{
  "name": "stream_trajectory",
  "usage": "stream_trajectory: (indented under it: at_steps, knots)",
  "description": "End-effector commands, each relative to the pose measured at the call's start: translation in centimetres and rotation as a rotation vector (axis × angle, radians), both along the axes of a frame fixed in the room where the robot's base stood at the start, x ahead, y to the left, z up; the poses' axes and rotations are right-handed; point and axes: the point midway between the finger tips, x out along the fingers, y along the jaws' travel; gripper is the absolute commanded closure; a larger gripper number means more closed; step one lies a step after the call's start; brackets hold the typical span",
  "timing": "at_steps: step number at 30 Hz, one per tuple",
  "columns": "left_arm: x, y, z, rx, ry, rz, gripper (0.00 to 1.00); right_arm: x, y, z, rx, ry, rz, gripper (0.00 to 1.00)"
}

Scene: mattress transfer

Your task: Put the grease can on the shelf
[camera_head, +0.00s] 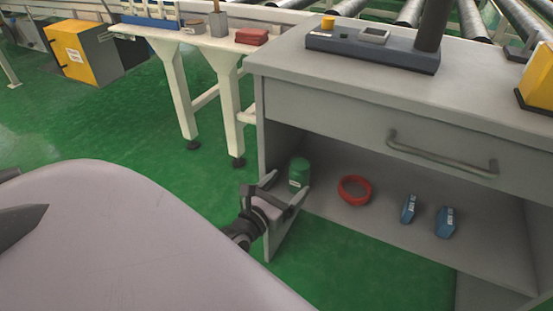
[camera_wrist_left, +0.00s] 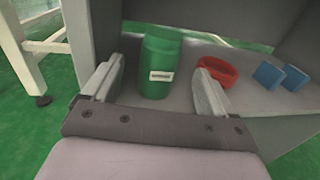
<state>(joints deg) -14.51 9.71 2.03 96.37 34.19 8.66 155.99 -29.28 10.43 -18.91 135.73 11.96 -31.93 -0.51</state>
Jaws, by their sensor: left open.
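The green grease can (camera_head: 299,172) with a white label stands upright at the left end of the open shelf (camera_head: 335,208) under the grey workbench. My left gripper (camera_head: 283,190) is at the shelf's left front edge, open. In the left wrist view the can (camera_wrist_left: 159,64) shows between the open fingers of the left gripper (camera_wrist_left: 157,88), slightly beyond them, with no clear contact. My right gripper is not in view.
A red ring (camera_head: 354,190) and two blue boxes (camera_head: 409,209) (camera_head: 446,222) lie on the same shelf to the right. The bench's left side panel (camera_head: 262,130) is close to the gripper. A drawer with a handle (camera_head: 440,153) is above the shelf.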

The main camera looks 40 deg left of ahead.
Motion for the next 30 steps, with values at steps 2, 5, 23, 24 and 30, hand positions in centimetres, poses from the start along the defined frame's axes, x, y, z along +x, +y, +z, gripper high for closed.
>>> stream_trajectory:
  at_steps: [2, 5, 23, 24, 30]
  knots:
    - [-1.3, -0.1, 0.2, -0.001, 0.002, -0.001, 0.13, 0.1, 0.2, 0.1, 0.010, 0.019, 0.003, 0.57]
    - [-2.5, -0.2, 0.1, 0.001, 0.002, -0.001, 0.13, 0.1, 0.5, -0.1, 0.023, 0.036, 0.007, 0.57]
    - [-4.0, -0.3, 0.0, -0.001, -0.001, 0.000, 0.13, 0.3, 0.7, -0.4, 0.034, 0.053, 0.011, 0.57]
    - [-4.0, -0.3, 0.0, -0.001, -0.001, 0.000, 0.13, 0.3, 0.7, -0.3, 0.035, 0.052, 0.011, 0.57]
    - [-4.0, -0.3, 0.0, -0.001, -0.001, 0.000, 0.13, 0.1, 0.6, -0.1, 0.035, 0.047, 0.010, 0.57]
